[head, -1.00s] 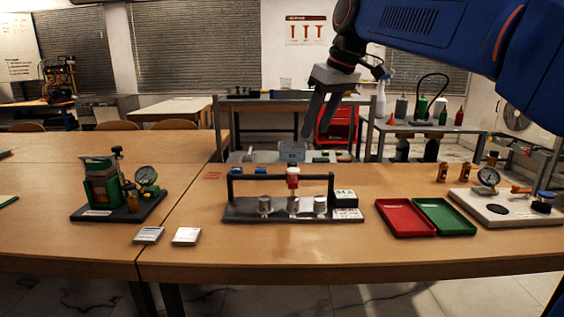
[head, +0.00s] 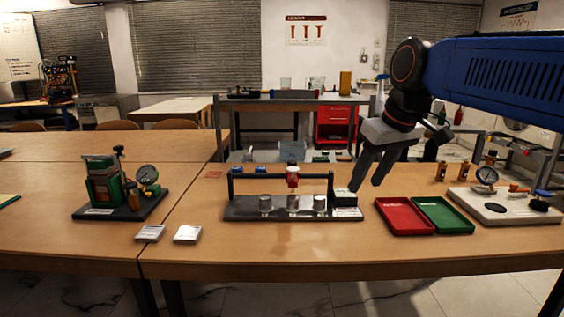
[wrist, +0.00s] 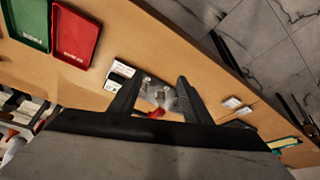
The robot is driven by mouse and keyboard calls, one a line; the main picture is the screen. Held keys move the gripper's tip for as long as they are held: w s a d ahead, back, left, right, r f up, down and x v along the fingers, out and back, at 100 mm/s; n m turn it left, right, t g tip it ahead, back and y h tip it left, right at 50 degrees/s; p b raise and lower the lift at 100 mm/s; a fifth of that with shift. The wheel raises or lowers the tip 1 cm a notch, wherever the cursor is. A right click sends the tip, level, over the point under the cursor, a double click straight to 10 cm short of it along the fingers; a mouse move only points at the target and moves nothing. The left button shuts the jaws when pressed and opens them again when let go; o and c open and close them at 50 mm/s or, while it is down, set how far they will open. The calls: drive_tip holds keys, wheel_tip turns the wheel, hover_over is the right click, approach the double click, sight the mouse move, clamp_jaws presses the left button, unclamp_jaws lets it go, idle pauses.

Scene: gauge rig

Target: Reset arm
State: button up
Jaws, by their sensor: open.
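My gripper (head: 368,168) hangs from my blue arm over the right part of the table in the head view. Its grey fingers point down, spread apart, with nothing between them. Part of the rig is hidden by the gripper body there.
A red tray (head: 404,217) and a green tray (head: 445,216) lie right of the rig. A white board with a gauge (head: 495,208) is at far right. A green device with a gauge (head: 118,192) stands at left.

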drive_tip(key=s+d+f+m+h, duration=0.1)
drive_tip(key=s+d+f, duration=0.4)
drive_tip(key=s+f, duration=0.5)
drive_tip(key=s+d+f+m+h, duration=0.1)
drive_tip(key=s+d+f+m, duration=0.3)
drive_tip(key=s+f, duration=0.5)
wheel_tip(320, 180, down, 4)
drive_tip(key=shift+s+d+t, duration=0.35)
drive_tip(key=shift+d+t, duration=0.05)
drive_tip(key=shift+d, duration=0.05)
